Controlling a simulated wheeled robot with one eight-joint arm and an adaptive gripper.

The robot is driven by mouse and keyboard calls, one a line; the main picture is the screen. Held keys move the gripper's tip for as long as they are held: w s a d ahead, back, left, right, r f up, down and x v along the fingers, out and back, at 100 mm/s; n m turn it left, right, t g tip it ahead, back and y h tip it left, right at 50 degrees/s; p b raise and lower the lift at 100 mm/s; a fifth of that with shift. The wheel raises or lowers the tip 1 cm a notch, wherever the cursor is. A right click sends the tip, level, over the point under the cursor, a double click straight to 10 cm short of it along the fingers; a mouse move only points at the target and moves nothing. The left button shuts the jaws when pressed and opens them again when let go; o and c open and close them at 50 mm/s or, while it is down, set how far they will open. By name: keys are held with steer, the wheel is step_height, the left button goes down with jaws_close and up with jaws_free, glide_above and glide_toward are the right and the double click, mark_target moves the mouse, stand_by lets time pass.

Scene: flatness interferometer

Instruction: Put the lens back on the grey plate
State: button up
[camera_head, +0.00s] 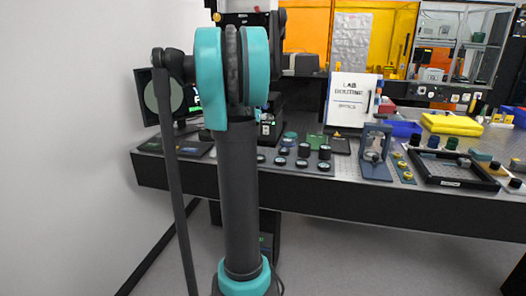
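Several small black round pieces with pale tops (302,163) sit on the bench around a light grey surface. I cannot tell which of them, if any, is the lens. Right of them stands a blue-grey upright mount (376,152) with a round part in it. The grey plate cannot be told apart with certainty from the grey perforated bench top (345,172). My teal and dark arm stands in front of the bench and hides part of it. My gripper cannot be made out in this view.
The dark bench (400,199) runs across the view. A white sign (352,101) stands behind the small pieces. A monitor (148,100) is at left. The floor in front looks clear.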

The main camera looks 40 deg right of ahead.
step_height(320, 180, down, 15)
steer(key=shift+f, duration=0.2)
stand_by(0.3)
steer(key=o, duration=1.3)
steer(key=shift+f, duration=0.1)
steer(key=shift+a+r, duration=0.2)
steer(key=shift+a, duration=0.05)
steer(key=v, duration=1.1)
steer(key=shift+s+a, duration=0.25)
steer(key=s+a+f+n+g+y, duration=0.1)
steer(key=s+a+f+n+y, duration=0.3)
steer(key=s+a, duration=0.3)
steer(key=s+a+f+n+y, duration=0.4)
steer(key=s+a+f, duration=0.2)
steer(key=a, duration=0.9)
steer(key=s+a+f+n+g+y, duration=0.1)
steer(key=s+a+f+n+y, duration=0.3)
steer(key=s+a, duration=0.5)
steer(key=shift+s+a+f+g, duration=0.2)
steer(key=shift+a+f, duration=0.1)
steer(key=shift+a, duration=0.3)
steer(key=shift+s+a+f+g, duration=0.1)
steer(key=shift+s+a+f, duration=0.15)
steer(key=shift+a, duration=0.35)
